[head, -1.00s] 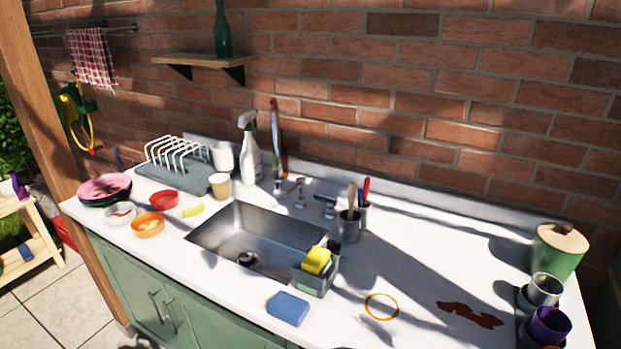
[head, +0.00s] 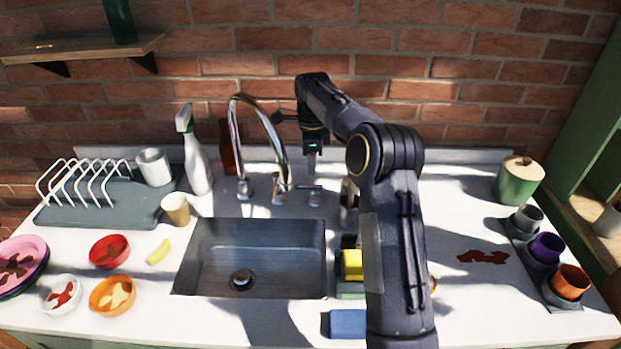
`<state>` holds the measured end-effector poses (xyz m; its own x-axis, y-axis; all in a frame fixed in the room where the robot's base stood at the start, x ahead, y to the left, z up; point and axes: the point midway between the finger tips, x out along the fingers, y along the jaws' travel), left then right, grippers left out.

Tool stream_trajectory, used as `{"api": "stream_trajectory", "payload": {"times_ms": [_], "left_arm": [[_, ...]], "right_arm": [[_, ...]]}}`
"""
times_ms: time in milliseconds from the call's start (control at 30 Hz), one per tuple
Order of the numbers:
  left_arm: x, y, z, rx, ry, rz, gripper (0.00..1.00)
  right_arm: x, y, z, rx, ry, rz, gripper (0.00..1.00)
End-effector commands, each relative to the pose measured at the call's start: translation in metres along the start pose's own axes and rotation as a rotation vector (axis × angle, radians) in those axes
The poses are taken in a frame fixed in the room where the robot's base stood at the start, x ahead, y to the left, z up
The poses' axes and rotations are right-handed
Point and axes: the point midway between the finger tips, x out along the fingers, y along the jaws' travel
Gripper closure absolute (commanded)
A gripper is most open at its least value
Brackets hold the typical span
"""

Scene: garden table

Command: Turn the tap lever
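The chrome tap (head: 281,155) has a tall curved spout that arches over the back of the sink (head: 205,262). Its lever (head: 309,187) is a short horizontal bar on a small post (head: 315,198), just right of the spout's base. My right gripper (head: 311,168) points down a little above the lever, and appears apart from it. My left gripper is not in view.
A spray bottle (head: 197,165) and a brown bottle (head: 228,150) stand left of the tap. A metal utensil cup (head: 348,205) stands close to its right, partly hidden by my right arm. A yellow sponge (head: 351,265) and blue sponge (head: 346,323) are near the sink's right side.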

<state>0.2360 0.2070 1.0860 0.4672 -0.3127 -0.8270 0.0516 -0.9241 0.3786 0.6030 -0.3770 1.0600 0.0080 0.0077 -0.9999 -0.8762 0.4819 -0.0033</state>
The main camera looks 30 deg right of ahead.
Motion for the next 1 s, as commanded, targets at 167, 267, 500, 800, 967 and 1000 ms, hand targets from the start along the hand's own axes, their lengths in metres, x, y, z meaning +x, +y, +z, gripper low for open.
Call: {"api": "stream_trajectory", "payload": {"times_ms": [167, 267, 500, 800, 967, 1000], "left_arm": [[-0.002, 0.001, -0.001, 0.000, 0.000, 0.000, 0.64], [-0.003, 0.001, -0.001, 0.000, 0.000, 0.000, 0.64], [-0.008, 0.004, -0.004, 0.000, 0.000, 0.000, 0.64], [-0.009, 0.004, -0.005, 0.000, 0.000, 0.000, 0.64], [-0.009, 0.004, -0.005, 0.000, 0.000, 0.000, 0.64], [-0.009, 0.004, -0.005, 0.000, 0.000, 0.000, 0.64]], "right_arm": [[0.016, -0.006, 0.001, 0.052, 0.015, 0.008, 0.70], [0.031, -0.005, 0.001, 0.051, 0.014, 0.009, 0.70], [0.068, -0.005, 0.000, 0.049, 0.013, 0.008, 0.70], [0.084, -0.005, 0.001, 0.048, 0.012, 0.004, 0.70], [0.084, -0.005, 0.001, 0.048, 0.012, 0.004, 0.70], [0.084, -0.005, 0.001, 0.048, 0.012, 0.004, 0.75]]}}
